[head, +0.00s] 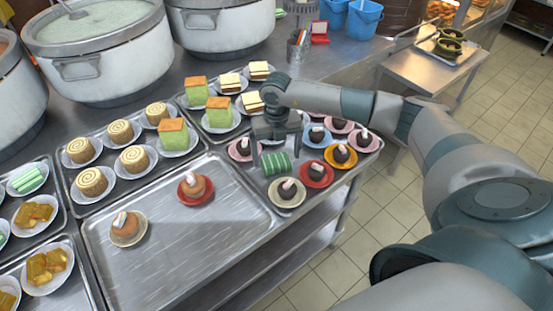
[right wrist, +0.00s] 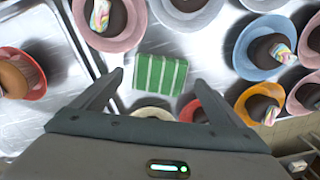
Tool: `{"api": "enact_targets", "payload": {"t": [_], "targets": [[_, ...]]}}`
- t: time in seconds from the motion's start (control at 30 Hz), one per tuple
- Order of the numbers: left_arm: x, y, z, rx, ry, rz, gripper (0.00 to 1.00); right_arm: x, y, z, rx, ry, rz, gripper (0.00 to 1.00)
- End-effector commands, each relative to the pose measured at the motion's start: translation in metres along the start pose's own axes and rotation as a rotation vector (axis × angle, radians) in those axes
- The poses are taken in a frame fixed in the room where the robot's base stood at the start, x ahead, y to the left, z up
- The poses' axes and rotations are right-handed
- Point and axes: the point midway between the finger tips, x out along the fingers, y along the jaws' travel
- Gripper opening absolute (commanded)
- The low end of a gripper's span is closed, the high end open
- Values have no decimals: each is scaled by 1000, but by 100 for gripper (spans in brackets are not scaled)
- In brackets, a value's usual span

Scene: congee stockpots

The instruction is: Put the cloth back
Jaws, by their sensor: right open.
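The cloth (head: 276,163) is a small folded green piece with pale stripes. It lies on the right-hand metal tray among small dessert plates. In the right wrist view the cloth (right wrist: 160,76) shows between and just beyond my fingertips. My right gripper (head: 276,148) is open and empty, pointing down over the cloth with a finger to either side. In the right wrist view the gripper (right wrist: 160,83) has clear space between its fingers. I cannot tell whether the fingers touch the tray. My left gripper is not in view.
Chocolate desserts on coloured plates crowd close around the cloth, including a cream plate (head: 286,193) and a red plate (head: 315,174). The middle tray (head: 185,243) is mostly bare. Large stockpots (head: 97,50) stand behind. Blue buckets (head: 363,19) and a side table (head: 427,69) are farther back.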

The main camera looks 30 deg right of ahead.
Motion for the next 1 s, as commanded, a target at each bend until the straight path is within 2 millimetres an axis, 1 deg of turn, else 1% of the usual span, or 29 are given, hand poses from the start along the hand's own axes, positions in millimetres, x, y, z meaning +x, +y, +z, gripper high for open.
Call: {"api": "enact_targets", "payload": {"t": [0.03,0.3,0.43,0.5,0.73,0.83,1.0], "targets": [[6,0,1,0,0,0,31,-6,0,2,-1,-5,1,92],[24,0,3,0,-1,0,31,-56,0,2,-1,-6,2,92],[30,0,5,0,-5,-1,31,-77,0,1,-1,-4,1,92],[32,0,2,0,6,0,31,-85,0,1,0,-3,1,92],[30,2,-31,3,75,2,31,-98,0,0,0,-2,0,92],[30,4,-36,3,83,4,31,-99,0,0,0,-1,0,92],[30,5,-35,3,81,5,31,-99,0,0,0,-1,0,92]]}}
